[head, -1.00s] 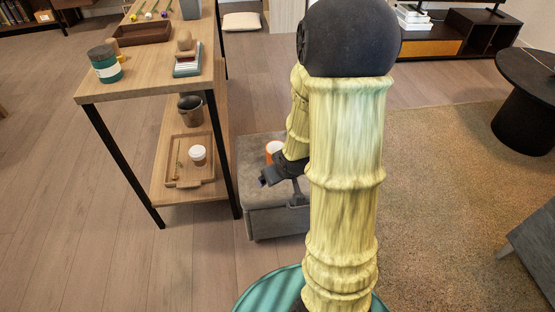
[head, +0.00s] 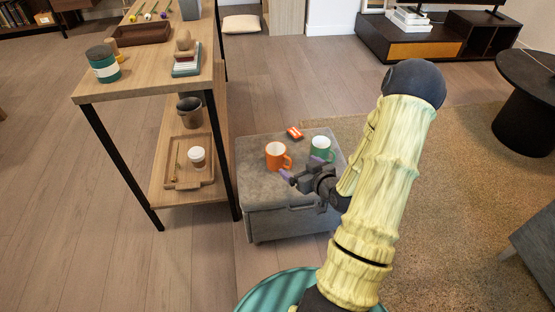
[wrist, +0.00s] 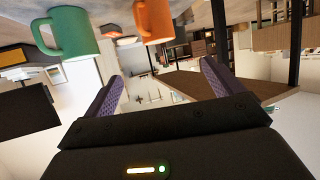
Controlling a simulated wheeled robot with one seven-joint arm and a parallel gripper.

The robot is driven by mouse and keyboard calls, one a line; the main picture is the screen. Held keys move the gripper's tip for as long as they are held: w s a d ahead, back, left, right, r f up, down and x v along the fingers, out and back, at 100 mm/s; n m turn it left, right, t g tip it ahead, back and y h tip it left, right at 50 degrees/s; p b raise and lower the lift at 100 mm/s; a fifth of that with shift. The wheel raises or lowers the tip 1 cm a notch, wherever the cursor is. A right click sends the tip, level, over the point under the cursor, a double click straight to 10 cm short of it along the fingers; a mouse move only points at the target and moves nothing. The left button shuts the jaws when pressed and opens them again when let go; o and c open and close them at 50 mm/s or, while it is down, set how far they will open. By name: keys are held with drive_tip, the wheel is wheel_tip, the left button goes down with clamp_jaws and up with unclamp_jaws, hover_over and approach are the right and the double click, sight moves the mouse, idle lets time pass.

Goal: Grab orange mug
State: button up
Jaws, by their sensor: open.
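The orange mug (head: 275,156) stands upright on the grey ottoman (head: 262,186), its handle toward the right. My gripper (head: 289,180) is just in front of the ottoman top, on the near side of the mug and apart from it. In the wrist view, which looks upside down, the orange mug (wrist: 153,20) shows at the top centre, beyond the gripper's fingers (wrist: 160,80). The fingers are spread with nothing between them.
A green mug (head: 321,147) stands right of the orange one, also in the wrist view (wrist: 72,32). A small orange-red box (head: 294,132) lies behind them. A wooden shelf unit (head: 160,75) stands at left. Open rug (head: 440,200) lies at right.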

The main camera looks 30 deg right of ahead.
sight(283, 155)
drive_tip(key=b+x, duration=0.4)
drive_tip(key=x, duration=0.7)
drive_tip(key=shift+w+f, duration=0.15)
drive_tip(key=shift+w, duration=0.35)
drive_tip(key=b+x, duration=0.1)
drive_tip(key=x, duration=0.1)
drive_tip(key=b+x, duration=0.2)
drive_tip(key=shift+w+d+f, duration=0.1)
drive_tip(key=shift+w+f, duration=0.1)
drive_tip(key=shift+f, duration=0.15)
drive_tip(key=shift+w, duration=0.3)
drive_tip(key=c, duration=1.2)
